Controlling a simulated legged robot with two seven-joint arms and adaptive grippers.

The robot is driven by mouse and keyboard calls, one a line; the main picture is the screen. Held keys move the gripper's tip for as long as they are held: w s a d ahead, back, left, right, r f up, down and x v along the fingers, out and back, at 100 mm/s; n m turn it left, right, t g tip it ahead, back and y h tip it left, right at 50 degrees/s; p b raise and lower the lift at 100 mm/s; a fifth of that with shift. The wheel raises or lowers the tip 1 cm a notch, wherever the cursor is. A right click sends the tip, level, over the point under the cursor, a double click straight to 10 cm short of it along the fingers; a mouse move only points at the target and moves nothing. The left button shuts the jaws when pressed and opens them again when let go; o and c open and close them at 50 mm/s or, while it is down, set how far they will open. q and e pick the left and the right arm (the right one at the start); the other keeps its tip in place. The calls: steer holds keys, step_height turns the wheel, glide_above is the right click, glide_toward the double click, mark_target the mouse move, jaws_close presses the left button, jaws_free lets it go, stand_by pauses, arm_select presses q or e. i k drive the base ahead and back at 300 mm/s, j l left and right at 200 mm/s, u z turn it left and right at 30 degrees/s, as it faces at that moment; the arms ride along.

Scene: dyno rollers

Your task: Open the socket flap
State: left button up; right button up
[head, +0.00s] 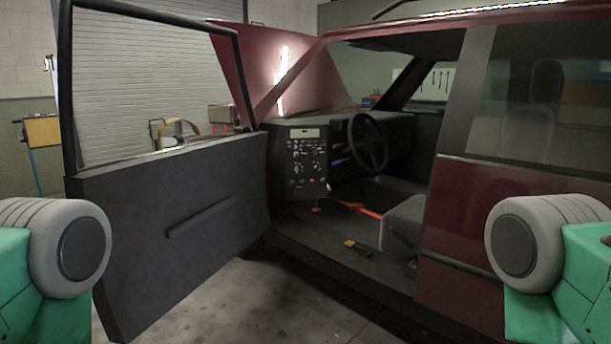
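The socket flap cannot be made out with certainty. A dark control panel (307,160) with a small lit display and several small knobs and buttons stands inside the open vehicle, left of the steering wheel (367,141). Any flap on it is too small to tell. Only green and grey parts of my arms show at the lower left and lower right edges. Neither gripper shows, and both arms are well apart from the panel.
The car door (180,230) stands open on the left. The dark red vehicle body (460,230) fills the right. A seat (403,222) is inside. A small yellow item (356,245) lies on the vehicle floor. Bare concrete floor (270,305) is free in front of the opening.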

mark_target(298, 193)
steer(key=i+j+z, duration=0.15)
steer(key=i, duration=0.5)
steer(key=i+j+z, duration=0.2)
steer(key=i, duration=0.4)
steer(key=i+j+z, duration=0.15)
steer(key=i+j, duration=0.15)
steer(key=i, duration=0.35)
steer(key=i+j+z, duration=0.15)
steer(key=i+j, duration=0.25)
steer(key=i, duration=0.2)
steer(key=i+j+z, duration=0.2)
steer(key=i+j, duration=0.25)
steer(key=i, duration=0.1)
